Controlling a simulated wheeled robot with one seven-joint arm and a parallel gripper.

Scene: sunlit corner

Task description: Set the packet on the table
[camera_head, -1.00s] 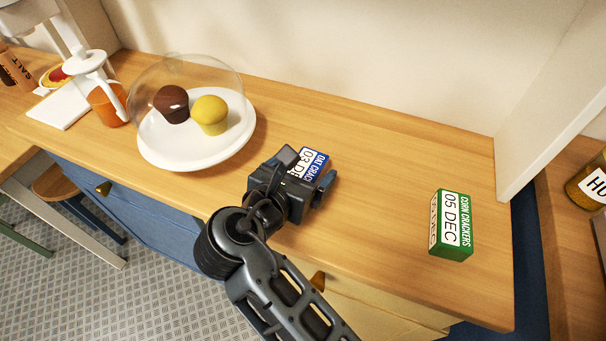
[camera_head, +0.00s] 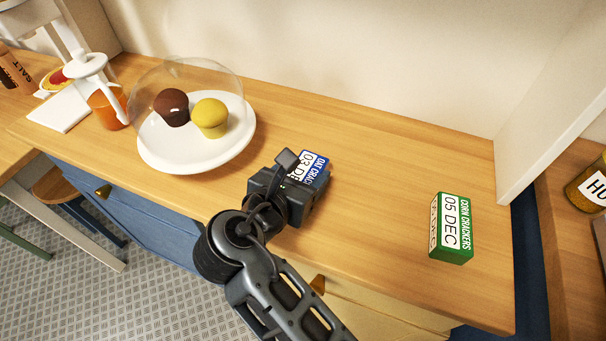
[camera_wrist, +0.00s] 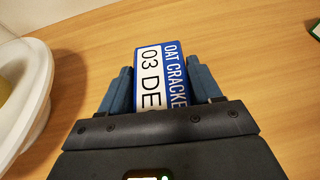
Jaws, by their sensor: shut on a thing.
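A blue and white packet (camera_head: 315,168) labelled OAT CRACKERS and 03 DEC is at my gripper, over the wooden counter. It also shows in the wrist view (camera_wrist: 163,75), between the two fingers. My gripper (camera_head: 302,178) is shut on it, one finger on each side; in the wrist view the gripper (camera_wrist: 163,88) hides the packet's near end. I cannot tell whether the packet touches the counter. A green and white packet (camera_head: 452,228) labelled CORN CRACKERS and 05 DEC stands on the counter to the right, apart from my gripper.
A white plate (camera_head: 160,157) with a brown and a yellow muffin under a clear dome stands left of my gripper. The counter (camera_head: 380,160) between the packets is clear. A white panel (camera_head: 540,120) rises at right.

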